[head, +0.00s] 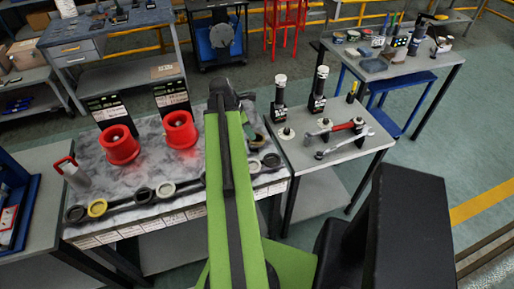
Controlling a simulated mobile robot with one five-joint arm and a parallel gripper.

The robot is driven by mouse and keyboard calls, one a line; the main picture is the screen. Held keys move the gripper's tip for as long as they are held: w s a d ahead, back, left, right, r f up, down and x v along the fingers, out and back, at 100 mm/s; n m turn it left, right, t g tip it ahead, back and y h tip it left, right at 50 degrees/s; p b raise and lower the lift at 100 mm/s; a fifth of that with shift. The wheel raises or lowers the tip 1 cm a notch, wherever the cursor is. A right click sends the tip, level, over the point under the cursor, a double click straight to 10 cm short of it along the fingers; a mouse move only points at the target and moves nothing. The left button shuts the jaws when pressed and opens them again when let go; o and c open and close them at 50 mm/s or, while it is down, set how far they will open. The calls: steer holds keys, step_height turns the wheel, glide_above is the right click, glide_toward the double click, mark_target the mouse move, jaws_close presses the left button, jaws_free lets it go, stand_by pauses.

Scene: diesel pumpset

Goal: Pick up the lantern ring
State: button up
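Several rings lie in a row along the front of the grey marbled bench top (150,165). They include a dark ring (76,213), a yellow ring (97,208), a dark ring (143,194), a pale grey ring (165,189) and dark rings on the right (254,166) (272,160). I cannot tell which one is the lantern ring. My green arm rises across the middle of the view and covers part of the row. My gripper cannot be made out; my arm links hide that area.
Two red cup-shaped parts (121,145) (181,130) stand behind the rings, with dark label cards behind them. A red-handled grey canister (73,172) is at the bench's left. A side table (345,150) at right holds wrenches (335,128) and black cylinders. Green floor (420,165) is open further right.

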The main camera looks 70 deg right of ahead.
mark_target(257, 144)
steer(key=shift+b+x, duration=0.3)
steer(key=shift+x, duration=0.7)
steer(key=b+x, duration=0.4)
steer(key=x, duration=0.1)
steer(key=shift+s+a+f+b, duration=0.15)
steer(key=shift+s+b, duration=0.1)
steer(key=shift+b, duration=0.15)
steer(key=shift+r, duration=0.25)
jaws_close()
